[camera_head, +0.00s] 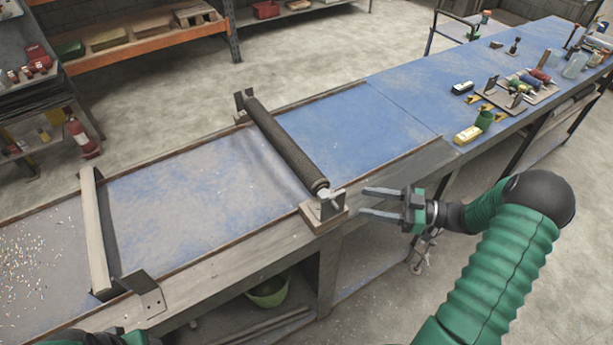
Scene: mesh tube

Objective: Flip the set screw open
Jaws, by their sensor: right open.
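A dark mesh tube (285,145) lies across the blue-topped bench, held between a bracket at the far edge (242,103) and a bracket at the near edge (323,211). A small light metal piece, which looks like the set screw (331,195), sits at the tube's near end on top of the near bracket. My right gripper (365,202) is open and empty, just right of the near bracket, with its fingers pointing left toward it and apart from it. Only a bit of my left arm shows at the bottom left; its fingers cannot be made out.
A wooden bar (94,232) crosses the bench at left, near another metal bracket (147,293). Tools, bottles and a yellow box (467,135) stand on the bench at the right. A green bowl (268,291) sits below. The bench surface around the tube is clear.

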